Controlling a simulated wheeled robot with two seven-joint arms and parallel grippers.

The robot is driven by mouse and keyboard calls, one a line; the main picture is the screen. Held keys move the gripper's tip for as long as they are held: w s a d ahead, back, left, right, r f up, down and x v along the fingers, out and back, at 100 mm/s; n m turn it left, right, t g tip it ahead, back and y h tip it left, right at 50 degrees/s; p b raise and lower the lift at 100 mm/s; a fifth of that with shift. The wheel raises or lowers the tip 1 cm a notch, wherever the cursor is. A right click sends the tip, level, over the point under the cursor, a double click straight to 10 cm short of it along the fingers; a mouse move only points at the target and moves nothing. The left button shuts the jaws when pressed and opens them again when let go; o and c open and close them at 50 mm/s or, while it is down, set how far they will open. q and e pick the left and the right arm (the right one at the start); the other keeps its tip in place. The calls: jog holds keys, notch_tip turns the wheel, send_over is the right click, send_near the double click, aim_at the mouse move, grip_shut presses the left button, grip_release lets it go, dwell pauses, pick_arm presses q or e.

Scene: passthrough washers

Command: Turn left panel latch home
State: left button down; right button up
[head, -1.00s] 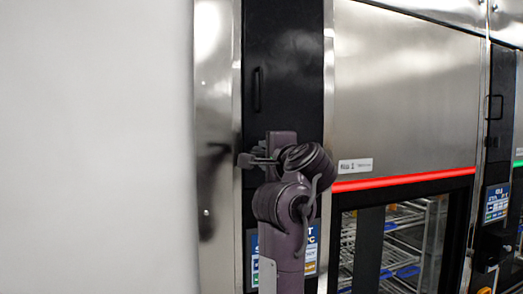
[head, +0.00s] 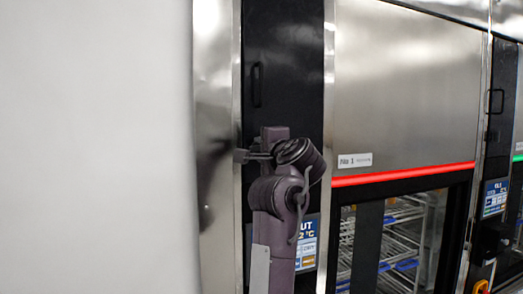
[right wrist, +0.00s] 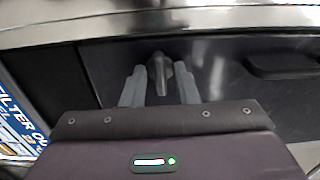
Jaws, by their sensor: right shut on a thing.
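The left panel (head: 285,60) is a tall dark strip between steel frames. Its latch (right wrist: 158,72) is a small dark grey knob on the panel, seen in the right wrist view between the two grey fingers of my right gripper (right wrist: 159,88). The fingers sit one on each side of it, shut on it. In the head view my right gripper (head: 246,156) reaches the panel's left edge, and the latch is hidden there by the gripper and wrist. My left gripper is not in view.
A dark bar handle (head: 257,85) sits higher on the panel. A display (head: 307,245) is partly behind my right arm. To the right is a steel washer door (head: 405,80) with a red light strip (head: 405,174). A white surface (head: 95,150) fills the left.

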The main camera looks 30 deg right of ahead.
jog(key=shift+f, duration=0.1)
jog(key=shift+n+b, duration=3.45)
jog(key=shift+n, duration=5.45)
jog(key=o, duration=0.6)
jog(key=shift+o, duration=0.2)
